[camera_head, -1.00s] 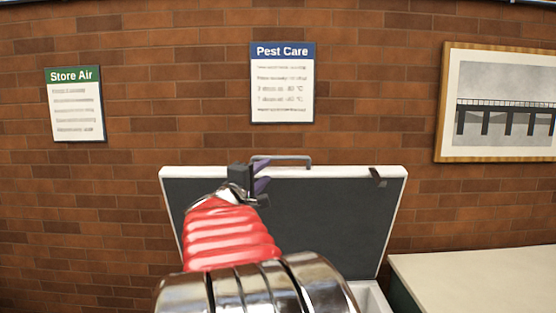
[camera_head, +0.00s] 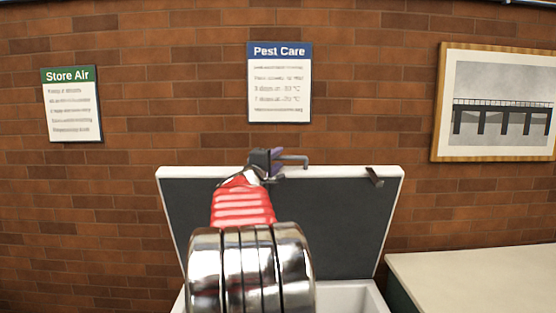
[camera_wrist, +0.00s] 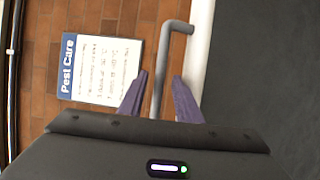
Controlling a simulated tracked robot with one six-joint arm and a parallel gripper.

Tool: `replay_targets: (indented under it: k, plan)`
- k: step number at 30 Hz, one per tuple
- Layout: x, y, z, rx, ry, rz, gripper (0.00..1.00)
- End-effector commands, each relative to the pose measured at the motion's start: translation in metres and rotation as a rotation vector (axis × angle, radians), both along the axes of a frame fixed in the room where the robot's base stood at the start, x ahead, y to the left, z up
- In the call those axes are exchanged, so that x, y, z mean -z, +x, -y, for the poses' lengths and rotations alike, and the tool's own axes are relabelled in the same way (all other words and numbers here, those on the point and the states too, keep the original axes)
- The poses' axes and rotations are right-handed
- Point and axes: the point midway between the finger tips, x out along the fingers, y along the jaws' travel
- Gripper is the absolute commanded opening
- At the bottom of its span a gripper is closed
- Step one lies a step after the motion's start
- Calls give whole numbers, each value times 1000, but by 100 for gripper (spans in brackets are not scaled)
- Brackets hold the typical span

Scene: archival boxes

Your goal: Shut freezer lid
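The freezer lid (camera_head: 335,225) stands open and upright against the brick wall, with a dark inner face and white rim. A grey bar handle (camera_head: 296,160) runs along its top edge. My gripper (camera_head: 268,160) is at the left part of the handle in the head view. In the wrist view, the purple fingers of my gripper (camera_wrist: 160,100) are apart, and the handle (camera_wrist: 160,75) passes between them. I see gaps beside the bar, so the fingers do not appear closed on it. The white freezer body (camera_head: 355,298) shows below, partly hidden by my arm.
A pale counter (camera_head: 470,272) stands to the right of the freezer. A Pest Care sign (camera_head: 280,85), a Store Air sign (camera_head: 72,105) and a framed bridge picture (camera_head: 500,100) hang on the wall behind.

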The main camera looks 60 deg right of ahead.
Motion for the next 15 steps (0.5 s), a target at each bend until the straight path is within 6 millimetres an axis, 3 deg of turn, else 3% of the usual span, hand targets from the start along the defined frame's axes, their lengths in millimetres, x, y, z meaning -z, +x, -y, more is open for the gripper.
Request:
replay_targets:
  k: [5, 15]
  plan:
    - [-1, 1, 11, -1, 0, 1, 31]
    - [-1, 1, 12, -1, 0, 1, 28]
